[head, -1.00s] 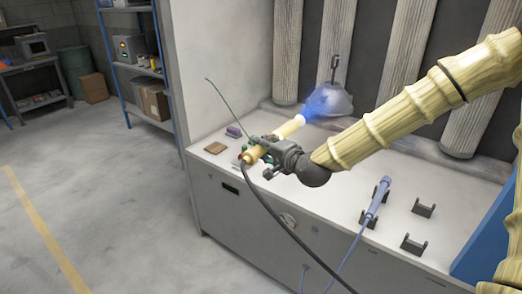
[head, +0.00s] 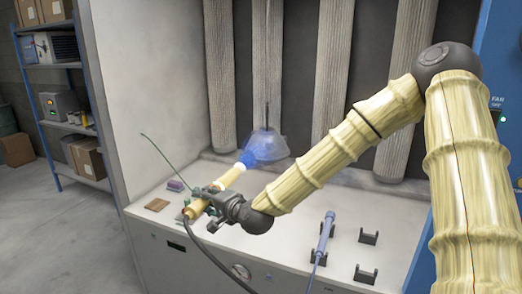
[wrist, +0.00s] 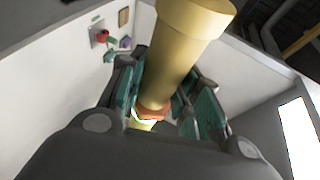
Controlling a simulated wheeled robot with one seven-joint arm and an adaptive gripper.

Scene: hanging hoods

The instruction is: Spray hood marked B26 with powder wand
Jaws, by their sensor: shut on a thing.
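A grey cone-shaped hood (head: 276,147) hangs from a dark rod inside the booth in the head view; no marking on it can be read. My gripper (head: 222,203) is shut around a cream powder wand (head: 203,206), to the lower left of the hood. The wand's bright tip points up and right at the hood, and a blue powder cloud (head: 252,158) spreads from it over the hood's left and middle. In the wrist view the wand (wrist: 176,60) runs between the teal-padded fingers (wrist: 168,112). The hood does not show there.
A blue wand (head: 325,235) rests on a black holder on the booth's ledge, beside empty holders (head: 368,237). A purple block (head: 175,185) and a brown block (head: 157,204) lie at the ledge's left. Pleated filter columns (head: 330,75) line the back. A dark hose trails from the wand.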

